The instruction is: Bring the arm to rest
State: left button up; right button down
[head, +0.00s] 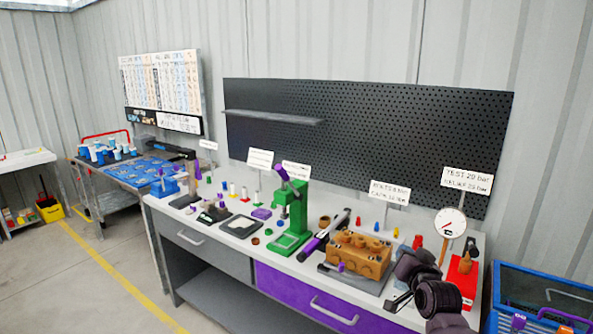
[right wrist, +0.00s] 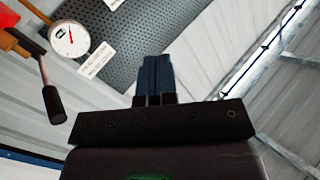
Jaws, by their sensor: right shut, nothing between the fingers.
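My right arm (head: 437,298) comes in at the lower right of the head view, in front of the bench's right end. My left gripper is not in view.
The bench (head: 222,236) carries a green press (head: 292,215), a red test unit (head: 463,280) and a gauge (head: 450,223). The gauge also shows in the right wrist view (right wrist: 69,38). A black pegboard (head: 365,135) stands behind. A blue cart (head: 540,290) stands at right.

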jog(key=s+f+n+g, duration=0.1)
jog(key=s+f, duration=0.8)
jog(key=s, duration=0.3)
jog(key=s+d+f+n+g+b, duration=0.1)
jog(key=s+f+n+g, duration=0.1)
jog(key=s+f, duration=0.7)
jog(key=s+f+n+g+h+b, duration=0.1)
jog(key=s+f+n+g, duration=0.1)
jog(key=s+f, duration=0.7)
jog(key=s, duration=0.7)
jog(key=shift+s+d, duration=0.15)
jog(key=shift+s, duration=0.2)
